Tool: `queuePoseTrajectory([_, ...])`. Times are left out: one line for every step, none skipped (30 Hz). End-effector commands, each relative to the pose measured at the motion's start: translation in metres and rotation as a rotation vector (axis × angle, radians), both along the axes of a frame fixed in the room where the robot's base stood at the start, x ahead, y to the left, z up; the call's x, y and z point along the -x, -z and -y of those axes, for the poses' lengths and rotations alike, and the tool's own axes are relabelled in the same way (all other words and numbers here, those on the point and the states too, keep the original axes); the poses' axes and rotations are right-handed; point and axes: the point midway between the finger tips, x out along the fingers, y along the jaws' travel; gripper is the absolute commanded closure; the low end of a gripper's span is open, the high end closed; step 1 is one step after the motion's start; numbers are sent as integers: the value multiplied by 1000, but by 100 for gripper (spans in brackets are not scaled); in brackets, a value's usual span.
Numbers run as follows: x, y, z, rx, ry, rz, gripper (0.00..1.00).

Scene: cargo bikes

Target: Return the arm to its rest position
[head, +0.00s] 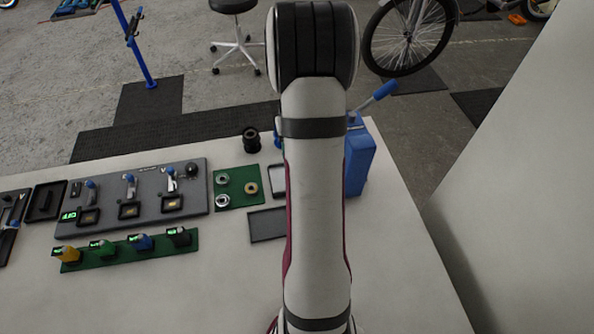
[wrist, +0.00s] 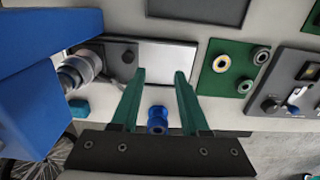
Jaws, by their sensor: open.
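My gripper (wrist: 160,73) shows in the wrist view with two green fingers spread apart and nothing held between the tips. A small blue spool-shaped part (wrist: 157,118) shows in the gap between the fingers, nearer their base; I cannot tell its distance from them. In the head view my own arm stands upright in the middle of the picture and hides the gripper. The arm appears over the right part of the white table (head: 400,260).
A blue box with a lever (head: 358,160) stands close right of the arm and looms at left in the wrist view (wrist: 35,100). A green board with rings (head: 237,187), a grey control panel (head: 150,228), a black cylinder (head: 251,141) and an empty dark tray (head: 267,225) lie left.

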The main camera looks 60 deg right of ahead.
Motion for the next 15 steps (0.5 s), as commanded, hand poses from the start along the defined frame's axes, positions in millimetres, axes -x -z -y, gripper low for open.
queuePoseTrajectory([-3,-2,-3,0,-1,0,55])
queuePoseTrajectory([-4,-3,-4,0,0,0,55])
queuePoseTrajectory([-4,-3,-5,0,1,0,55])
queuePoseTrajectory([-4,-3,-5,-1,1,-1,55])
queuePoseTrajectory([-4,-3,-5,-1,2,-1,55])
queuePoseTrajectory([-4,-3,-5,-1,2,-1,55])
queuePoseTrajectory([-4,-3,-5,-1,2,-1,55])
queuePoseTrajectory([-4,-3,-5,-1,2,-1,55])
queuePoseTrajectory([-4,-3,-5,-1,2,-1,55])
queuePoseTrajectory([-4,-3,-5,-1,1,-1,55])
queuePoseTrajectory([-4,-3,-5,-1,1,-1,55])
queuePoseTrajectory([-4,-3,-5,-1,1,-1,55])
queuePoseTrajectory([-4,-3,-5,-1,1,-1,55])
queuePoseTrajectory([-4,-3,-5,-1,1,-1,55])
queuePoseTrajectory([-5,-5,-7,-1,-1,1,55])
